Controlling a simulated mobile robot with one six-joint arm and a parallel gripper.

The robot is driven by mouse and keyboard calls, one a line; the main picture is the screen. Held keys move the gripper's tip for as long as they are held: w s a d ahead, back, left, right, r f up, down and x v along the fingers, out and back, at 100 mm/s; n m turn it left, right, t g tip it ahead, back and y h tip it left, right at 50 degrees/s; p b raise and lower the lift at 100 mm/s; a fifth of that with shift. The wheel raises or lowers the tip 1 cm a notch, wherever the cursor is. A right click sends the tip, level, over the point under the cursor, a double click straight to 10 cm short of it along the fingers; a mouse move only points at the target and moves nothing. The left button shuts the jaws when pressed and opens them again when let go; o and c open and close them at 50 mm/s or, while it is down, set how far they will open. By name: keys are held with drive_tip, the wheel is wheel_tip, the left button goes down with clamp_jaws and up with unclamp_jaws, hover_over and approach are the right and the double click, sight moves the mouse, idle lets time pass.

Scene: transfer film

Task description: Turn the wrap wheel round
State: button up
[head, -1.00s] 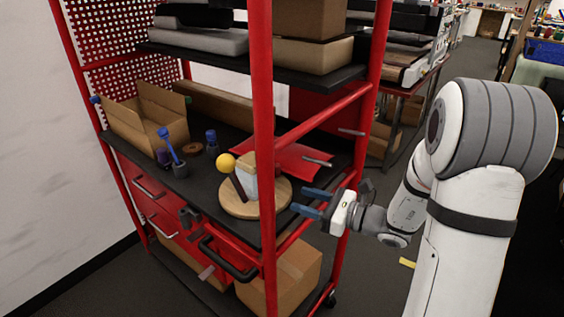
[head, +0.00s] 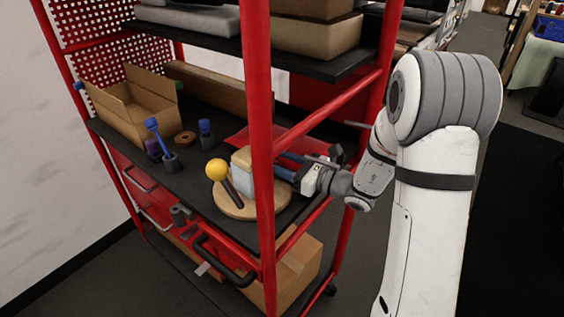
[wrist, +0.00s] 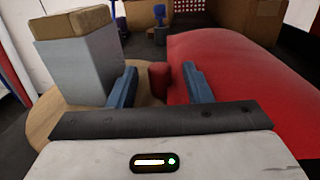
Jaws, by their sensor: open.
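The wrap wheel is a round wooden disc (head: 236,208) lying on the rack's dark shelf. A pale block with a tan top (head: 243,172) stands on it, and a dark stick with a yellow ball (head: 217,169) shows beside the block. In the wrist view the disc (wrist: 52,118) lies under the block (wrist: 82,65) at left. A short dark red peg (wrist: 158,82) stands between my blue fingers, with a gap on each side. My gripper (head: 287,165) is open at the disc's right side, partly behind the red post; it also shows in the wrist view (wrist: 160,75).
A red post (head: 261,140) and a slanted red rail (head: 330,112) frame the shelf close to my arm. A red padded-looking thing (wrist: 235,65) lies close to my right finger. An open cardboard box (head: 130,110) and blue-topped tools (head: 160,140) stand at left.

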drive_tip(key=shift+w+a, duration=0.1)
drive_tip(key=shift+a, duration=0.1)
drive_tip(key=shift+c, duration=0.3)
clamp_jaws()
